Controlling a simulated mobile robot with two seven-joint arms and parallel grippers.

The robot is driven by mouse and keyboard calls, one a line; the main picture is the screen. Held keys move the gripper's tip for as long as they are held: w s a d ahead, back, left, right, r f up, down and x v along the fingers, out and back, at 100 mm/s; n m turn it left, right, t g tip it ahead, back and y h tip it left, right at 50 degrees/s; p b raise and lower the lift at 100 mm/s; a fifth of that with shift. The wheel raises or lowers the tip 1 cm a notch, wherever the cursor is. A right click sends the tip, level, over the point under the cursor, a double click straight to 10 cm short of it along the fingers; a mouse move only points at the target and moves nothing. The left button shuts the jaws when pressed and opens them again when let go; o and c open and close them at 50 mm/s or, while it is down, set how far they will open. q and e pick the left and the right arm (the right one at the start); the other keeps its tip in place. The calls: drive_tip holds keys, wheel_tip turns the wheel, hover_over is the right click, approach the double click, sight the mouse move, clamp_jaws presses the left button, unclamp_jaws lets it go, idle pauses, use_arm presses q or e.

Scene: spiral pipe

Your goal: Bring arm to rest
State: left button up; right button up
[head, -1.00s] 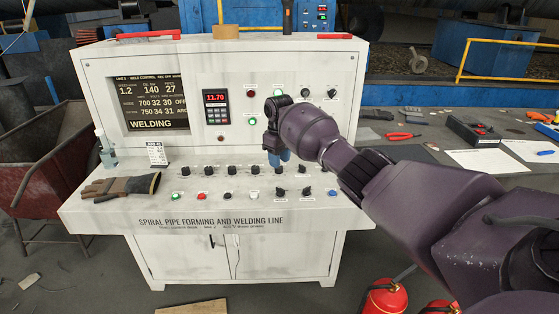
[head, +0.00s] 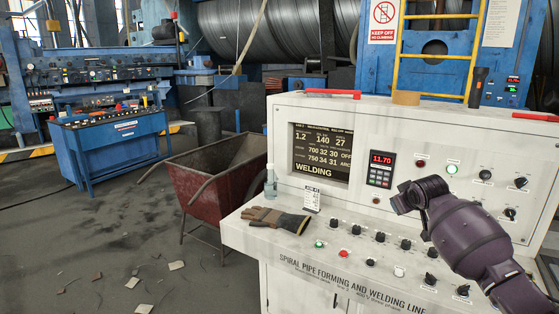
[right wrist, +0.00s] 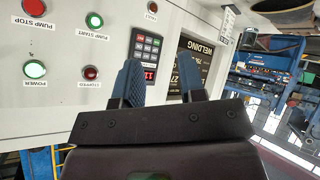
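My right arm (head: 465,240) comes in from the lower right of the head view, with its purple wrist in front of the panel's right half. Its fingers are hidden in that view. In the right wrist view my right gripper (right wrist: 162,84) is open, its two blue fingers apart with nothing between them. The panel face with its buttons and keypad (right wrist: 146,50) shows beyond the fingers. I cannot tell any contact with the panel. My left gripper is not in view.
The white control console (head: 250,235) has knobs on its sloping desk. A work glove (head: 276,220), a bottle (head: 270,183) and a small card (head: 312,199) are on its left side. A red cart (head: 200,190) stands to the left. The floor (head: 100,240) there is mostly open, with scattered scraps.

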drive_tip(key=s+a+f+n+t+y, duration=0.1)
drive_tip(key=s+a+f+t+y, duration=0.1)
drive_tip(key=s+a+f, duration=0.5)
drive_tip(key=s+a+f+t+y, duration=0.1)
drive_tip(key=s+a+f+t, duration=0.3)
drive_tip(key=s, duration=0.5)
drive_tip(key=s+d+f+m+g, duration=0.1)
drive_tip(key=s+f, duration=0.5)
drive_tip(key=s, duration=0.5)
drive_tip(key=s+d+f+m+g+h, duration=0.1)
drive_tip(key=s+f+g, duration=0.1)
drive_tip(key=s+f, duration=0.4)
drive_tip(key=s+d+f+m+g+h, duration=0.1)
drive_tip(key=s+f, duration=0.5)
drive_tip(key=s, duration=0.9)
drive_tip(key=shift+s+f+m+g, duration=0.2)
drive_tip(key=shift+s+m+g, duration=0.2)
drive_tip(key=shift+m, duration=0.1)
